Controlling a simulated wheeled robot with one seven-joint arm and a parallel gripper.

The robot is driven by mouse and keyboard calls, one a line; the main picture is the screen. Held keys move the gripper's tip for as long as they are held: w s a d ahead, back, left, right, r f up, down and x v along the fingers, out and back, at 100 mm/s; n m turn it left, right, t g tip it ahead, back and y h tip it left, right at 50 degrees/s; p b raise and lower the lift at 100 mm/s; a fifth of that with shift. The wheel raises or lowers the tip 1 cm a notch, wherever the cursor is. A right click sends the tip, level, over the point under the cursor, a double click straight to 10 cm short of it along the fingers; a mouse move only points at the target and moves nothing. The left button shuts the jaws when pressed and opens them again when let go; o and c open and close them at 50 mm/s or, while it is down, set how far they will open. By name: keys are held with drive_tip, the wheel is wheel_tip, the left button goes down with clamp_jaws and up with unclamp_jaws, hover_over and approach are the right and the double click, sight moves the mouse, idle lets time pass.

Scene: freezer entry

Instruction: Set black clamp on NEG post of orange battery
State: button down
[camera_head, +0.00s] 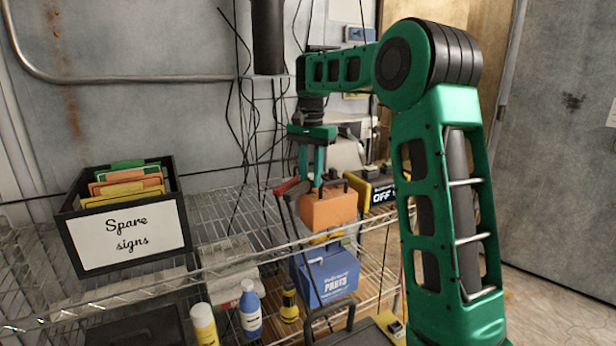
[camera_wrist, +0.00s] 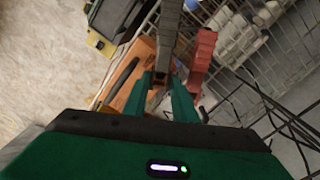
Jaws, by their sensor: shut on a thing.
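The orange battery (camera_head: 328,209) stands on the wire shelf with a dark handle on top; its orange side also shows in the wrist view (camera_wrist: 140,62). My gripper (camera_head: 312,180) points down over the battery's left end. In the wrist view my gripper (camera_wrist: 163,84) is shut on the black clamp (camera_wrist: 168,38), which looks dark grey and runs up from between the fingertips. A red clamp (camera_head: 287,187) is just left of my gripper, and beside the black clamp in the wrist view (camera_wrist: 202,58). The NEG post is hidden, and I cannot tell whether the black clamp touches it.
A black box of spare signs (camera_head: 130,238) stands on the shelf at the left. A yellow and black device reading OFF (camera_head: 382,193) is right of the battery. A blue parts box (camera_head: 328,275) and bottles (camera_head: 250,310) are below. Thin black cables (camera_head: 240,130) hang behind my gripper.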

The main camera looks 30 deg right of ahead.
drive_tip(key=shift+f, duration=0.75)
drive_tip(key=c, duration=1.4)
unclamp_jaws()
drive_tip(key=shift+o, duration=0.2)
drive_tip(key=shift+w+r, duration=0.1)
drive_tip(key=shift+r, duration=3.85)
